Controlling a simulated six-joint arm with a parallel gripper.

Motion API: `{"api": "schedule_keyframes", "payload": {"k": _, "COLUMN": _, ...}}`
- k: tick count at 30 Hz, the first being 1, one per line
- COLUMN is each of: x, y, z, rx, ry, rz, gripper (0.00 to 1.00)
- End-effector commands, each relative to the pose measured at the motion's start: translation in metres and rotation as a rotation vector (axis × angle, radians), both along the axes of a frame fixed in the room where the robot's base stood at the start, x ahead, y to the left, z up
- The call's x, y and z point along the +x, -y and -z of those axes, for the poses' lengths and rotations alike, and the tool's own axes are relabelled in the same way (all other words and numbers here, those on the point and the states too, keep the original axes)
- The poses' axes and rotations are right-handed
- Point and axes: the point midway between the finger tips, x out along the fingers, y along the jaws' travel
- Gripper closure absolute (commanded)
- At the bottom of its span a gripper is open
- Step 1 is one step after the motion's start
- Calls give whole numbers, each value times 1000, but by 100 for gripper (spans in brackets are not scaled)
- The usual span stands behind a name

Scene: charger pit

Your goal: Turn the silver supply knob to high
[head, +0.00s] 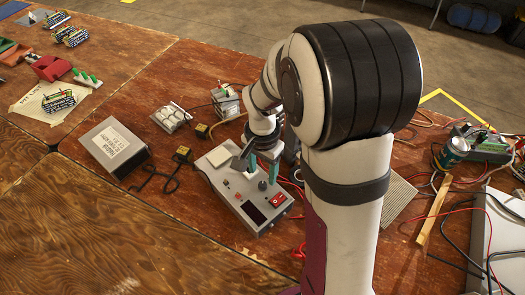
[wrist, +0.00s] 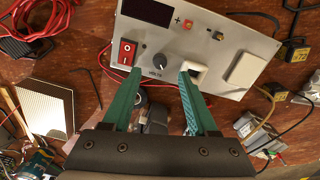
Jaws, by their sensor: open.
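The supply (head: 240,195) is a grey box on the wooden bench in the head view, and its panel (wrist: 225,35) fills the top of the wrist view. A small round grey knob (wrist: 159,60) sits on the panel above the word VOLTS; its setting is too small to read surely. My gripper (wrist: 158,74) is open, with one teal finger to each side of the knob and nothing held. The fingers show apart from the knob. In the head view, my gripper (head: 262,174) is over the supply, partly hidden by my arm.
A red rocker switch (wrist: 127,52) is close by the left finger, and a dark display (wrist: 148,11) is above the knob. Red and black terminals are on the panel. A grey labelled box (head: 113,148) stands left of the supply. Loose cables lie around; the front-left bench is clear.

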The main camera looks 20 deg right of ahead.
Motion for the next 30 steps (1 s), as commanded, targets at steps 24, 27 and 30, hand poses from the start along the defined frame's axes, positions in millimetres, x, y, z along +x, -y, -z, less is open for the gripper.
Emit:
{"api": "schedule_keyframes", "payload": {"k": 24, "x": 0, "y": 0, "z": -109, "rx": 0, "ry": 0, "rz": -1, "gripper": 41}}
{"api": "schedule_keyframes", "payload": {"k": 27, "x": -1, "y": 0, "z": -109, "rx": 0, "ry": 0, "rz": -3, "gripper": 41}}
{"api": "schedule_keyframes", "payload": {"k": 30, "x": -31, "y": -11, "z": -119, "rx": 22, "ry": 3, "rz": -67, "gripper": 41}}
